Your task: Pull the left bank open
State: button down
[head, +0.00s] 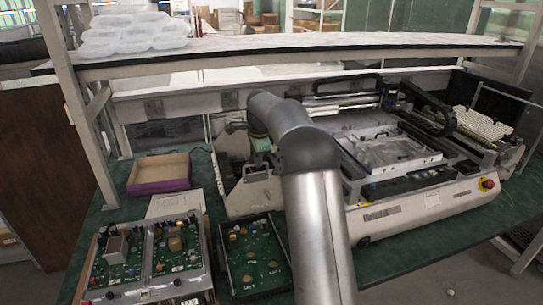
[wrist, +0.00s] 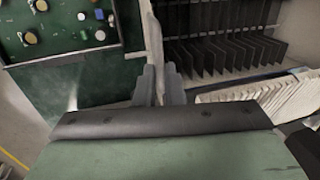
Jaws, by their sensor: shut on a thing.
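The left bank (head: 249,190) is the pale-sided unit at the machine's left end in the head view, partly covered by my arm. In the wrist view I take the row of dark upright slots (wrist: 225,52) beside a pale panel as part of this bank. My gripper (wrist: 160,84) has its two grey fingers close together around the lower end of a thin pale upright edge (wrist: 154,45) of the bank. The exact contact is small and hard to see. In the head view my gripper is hidden by my arm.
A circuit board tray (head: 255,258) lies in front of the bank, and another double board (head: 150,255) is left of it. A purple-sided box (head: 160,172) stands behind. White pleated strips (wrist: 245,88) lie right of my fingers. A shelf (head: 300,43) spans above.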

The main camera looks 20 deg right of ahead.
jog(key=shift+a, duration=0.35)
jog(key=c, duration=1.5)
grip_release()
jog(key=s+r, duration=0.1)
jog(key=r, duration=0.4)
jog(key=s+r, duration=0.1)
jog(key=r, duration=0.5)
jog(key=s+r+p, duration=0.1)
jog(key=r, duration=0.5)
jog(key=shift+s+a, duration=0.15)
jog(key=shift+a, duration=0.05)
